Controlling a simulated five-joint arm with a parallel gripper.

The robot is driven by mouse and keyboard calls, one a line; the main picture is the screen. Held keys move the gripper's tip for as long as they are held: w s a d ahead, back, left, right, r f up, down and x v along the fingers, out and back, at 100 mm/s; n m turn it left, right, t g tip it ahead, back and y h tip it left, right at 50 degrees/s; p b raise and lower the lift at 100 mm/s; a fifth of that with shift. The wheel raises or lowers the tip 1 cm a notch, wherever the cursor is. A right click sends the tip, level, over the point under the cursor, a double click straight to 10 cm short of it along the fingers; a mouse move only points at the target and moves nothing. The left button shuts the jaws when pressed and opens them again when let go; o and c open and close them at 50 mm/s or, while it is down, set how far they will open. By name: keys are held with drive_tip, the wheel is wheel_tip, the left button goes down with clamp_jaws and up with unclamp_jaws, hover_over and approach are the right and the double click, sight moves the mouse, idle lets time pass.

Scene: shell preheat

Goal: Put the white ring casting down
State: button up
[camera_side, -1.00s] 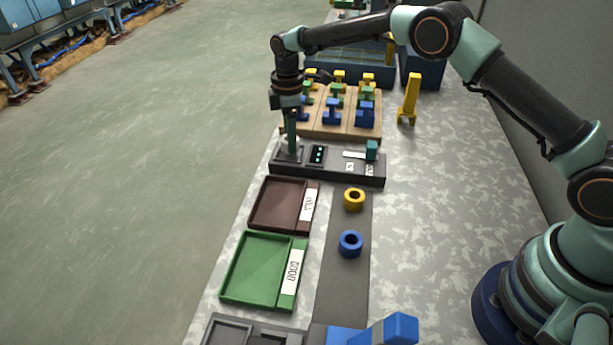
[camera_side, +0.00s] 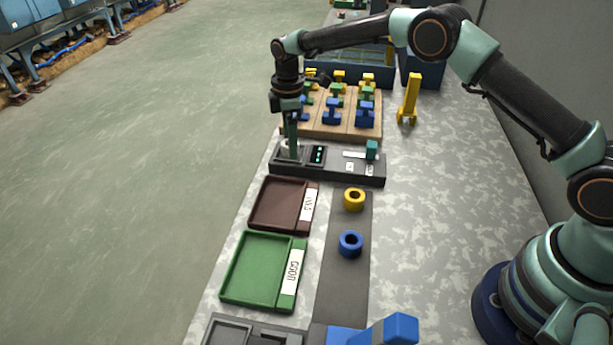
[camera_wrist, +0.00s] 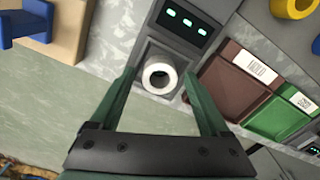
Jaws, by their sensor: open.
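In the side view the ring (camera_side: 288,152) is small and mostly hidden by my gripper. My gripper (camera_wrist: 160,85) is open, with its two green fingers apart on either side of the ring in the wrist view. The fingers appear clear of the ring. In the side view my gripper (camera_side: 291,143) points down at the station's left end.
A brown tray (camera_side: 256,203) and a green tray (camera_side: 229,270) lie in front of the station. A yellow ring (camera_side: 354,200) and a blue ring (camera_side: 350,243) sit on a dark strip to their right. Behind stands a wooden rack (camera_side: 310,129) of coloured pieces.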

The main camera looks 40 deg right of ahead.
drive_tip(key=s+d+r+m+t, duration=0.1)
drive_tip(key=s+r, duration=0.1)
drive_tip(key=r, duration=0.7)
drive_tip(key=s+d+r+m, duration=0.1)
drive_tip(key=d+r+m, duration=0.1)
drive_tip(key=r, duration=0.8)
drive_tip(key=s+d+r+m+t, duration=0.2)
drive_tip(key=s+d+r+m, duration=0.1)
drive_tip(key=s, duration=0.5)
drive_tip(key=s+d+r+m+t, duration=0.1)
drive_tip(key=s+d+r+m, duration=0.25)
drive_tip(key=s, duration=0.35)
drive_tip(key=s+d+f+m+t, duration=0.1)
drive_tip(key=s+f+m, duration=0.3)
drive_tip(key=s, duration=0.5)
drive_tip(key=shift+s+f+t, duration=0.15)
drive_tip(key=shift+f+t, duration=0.15)
drive_tip(key=shift+f, duration=0.45)
